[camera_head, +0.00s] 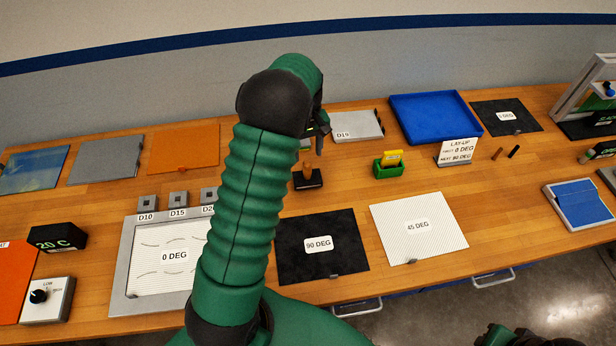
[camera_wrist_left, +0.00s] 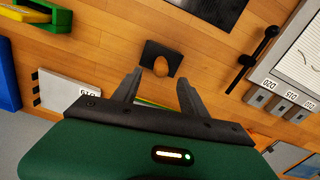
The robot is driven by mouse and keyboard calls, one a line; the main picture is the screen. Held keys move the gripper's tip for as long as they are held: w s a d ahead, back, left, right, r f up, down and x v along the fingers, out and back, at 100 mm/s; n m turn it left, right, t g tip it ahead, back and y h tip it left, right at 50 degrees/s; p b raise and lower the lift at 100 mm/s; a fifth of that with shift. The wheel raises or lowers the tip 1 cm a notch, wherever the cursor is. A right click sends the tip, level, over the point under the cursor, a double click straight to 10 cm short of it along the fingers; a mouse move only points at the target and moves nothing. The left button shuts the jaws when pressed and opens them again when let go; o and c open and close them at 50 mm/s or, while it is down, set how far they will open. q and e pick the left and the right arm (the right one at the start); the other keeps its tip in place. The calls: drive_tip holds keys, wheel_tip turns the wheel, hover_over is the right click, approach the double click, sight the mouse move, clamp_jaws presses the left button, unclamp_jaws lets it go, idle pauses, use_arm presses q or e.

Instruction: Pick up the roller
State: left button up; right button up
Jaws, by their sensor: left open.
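A wooden handle (camera_head: 308,170) stands upright on a small black base (camera_head: 309,181) behind the 90 DEG sheet; I take this to be the roller. In the left wrist view its rounded brown top (camera_wrist_left: 161,66) shows over the black base (camera_wrist_left: 150,53). My left gripper (camera_wrist_left: 158,88) is open and empty, its two fingers pointing toward the handle, which lies just beyond and between the tips. In the head view the left gripper (camera_head: 318,125) is partly hidden behind its wrist. Dark parts at the bottom right edge may be my right gripper; its jaws cannot be made out.
A green holder (camera_head: 392,170) with a yellow piece stands right of the handle. The D19 plate (camera_head: 358,125) and blue tray (camera_head: 437,119) lie behind. A black rod with round ends (camera_wrist_left: 262,50) lies near the small grey blocks. The 90 DEG sheet (camera_head: 296,268) is in front.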

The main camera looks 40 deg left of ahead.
sight(307, 171)
use_arm(q)
drive_tip(key=f, duration=0.4)
drive_tip(key=shift+w+a+f, duration=0.1)
drive_tip(key=shift+w+f, duration=0.25)
drive_tip(key=shift+w, duration=0.05)
drive_tip(key=f+p, duration=0.1)
drive_tip(key=f, duration=0.1)
drive_tip(key=s+f, duration=0.1)
drive_tip(key=f, duration=0.1)
drive_tip(key=shift+p, duration=0.4)
drive_tip(key=shift+f, duration=0.45)
drive_tip(key=shift+w+d, duration=0.1)
drive_tip(key=shift+d, duration=0.1)
drive_tip(key=shift+c, duration=1.7)
drive_tip(key=shift+a, duration=0.15)
clamp_jaws()
use_arm(e)
drive_tip(key=shift+w+a+r, duration=0.15)
drive_tip(key=shift+r, duration=0.35)
drive_tip(key=shift+w+a+r, duration=0.15)
drive_tip(key=shift+r, duration=0.3)
